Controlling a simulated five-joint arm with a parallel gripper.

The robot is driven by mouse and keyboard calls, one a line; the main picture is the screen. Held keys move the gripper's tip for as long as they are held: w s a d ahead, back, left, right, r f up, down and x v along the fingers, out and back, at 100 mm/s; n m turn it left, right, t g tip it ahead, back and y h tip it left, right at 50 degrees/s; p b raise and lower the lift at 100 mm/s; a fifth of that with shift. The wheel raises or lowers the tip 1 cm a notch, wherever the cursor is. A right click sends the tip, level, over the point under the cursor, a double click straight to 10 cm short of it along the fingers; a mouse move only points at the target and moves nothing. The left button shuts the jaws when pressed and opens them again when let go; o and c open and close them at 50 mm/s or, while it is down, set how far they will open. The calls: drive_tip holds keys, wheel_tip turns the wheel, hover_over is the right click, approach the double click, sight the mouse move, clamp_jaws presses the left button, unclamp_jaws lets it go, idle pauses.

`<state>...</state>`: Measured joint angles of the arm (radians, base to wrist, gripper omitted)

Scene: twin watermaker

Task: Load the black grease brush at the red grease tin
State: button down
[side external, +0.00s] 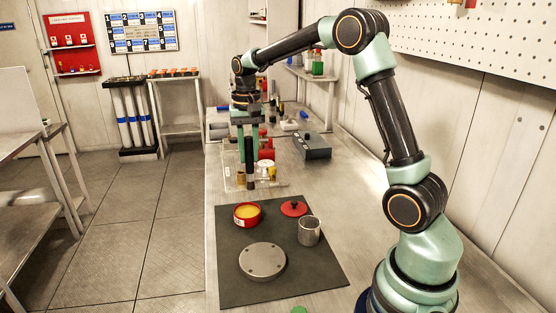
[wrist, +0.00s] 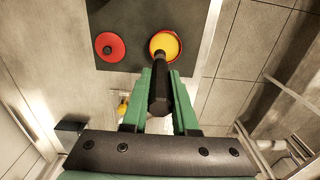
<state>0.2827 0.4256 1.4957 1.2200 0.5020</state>
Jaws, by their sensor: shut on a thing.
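My gripper (side external: 248,150) is shut on the black grease brush (side external: 249,176), which hangs upright below the fingers in the side external view. In the wrist view my gripper (wrist: 161,76) has its green fingers on both sides of the black brush (wrist: 159,96). The red grease tin (side external: 240,222) stands open on the dark mat, with yellow grease inside. The brush is behind the tin in the side view. In the wrist view its far end overlaps the tin (wrist: 153,50); contact cannot be told there, and the bristles are not clear.
The red lid (side external: 294,209) lies right of the tin on the dark mat (side external: 325,276). A metal cup (side external: 309,232) and a round grey flange (side external: 262,261) stand on the mat too. A clear rack with small items is near the brush. A grey box (side external: 312,146) is further back.

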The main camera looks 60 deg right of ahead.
wheel_tip(320, 180, down, 7)
drive_tip(key=w, duration=0.1)
drive_tip(key=shift+w+a+f, duration=0.15)
drive_tip(key=shift+w+a, duration=0.05)
drive_tip(key=shift+a, duration=0.05)
idle(0.4)
drive_tip(key=shift+f, duration=0.65)
idle(1.9)
wheel_tip(320, 180, up, 7)
idle(1.0)
drive_tip(key=shift+r, duration=0.1)
